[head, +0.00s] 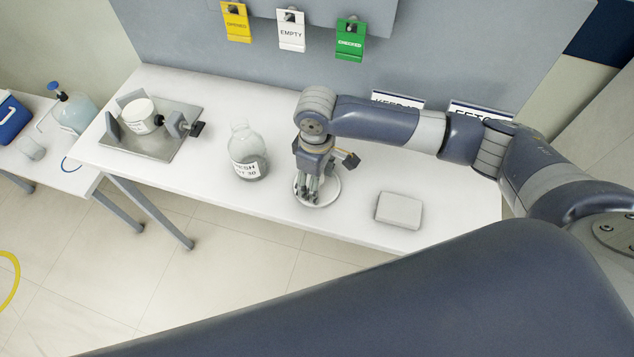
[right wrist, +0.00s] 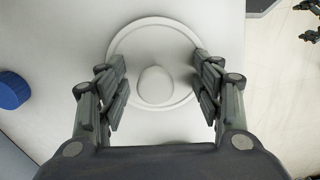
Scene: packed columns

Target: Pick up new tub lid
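The tub lid is a round white disc (head: 331,190) lying flat on the white bench. In the right wrist view the lid (right wrist: 150,35) has a raised rim and a round central knob (right wrist: 155,86). My right gripper (head: 309,190) points down over the lid. Its two fingers (right wrist: 160,92) are open, one on each side of the knob, with a gap to it on both sides. A white tub (head: 140,115) sits tilted in a metal fixture (head: 150,142) at the bench's left end. My left gripper is not in view.
A clear labelled bottle (head: 247,155) stands left of the lid. A grey-white box (head: 399,210) lies to the right. Yellow (head: 236,22), white (head: 291,32) and green (head: 350,40) tags hang behind. A side table (head: 50,165) at left holds a blue-capped bottle (head: 75,110).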

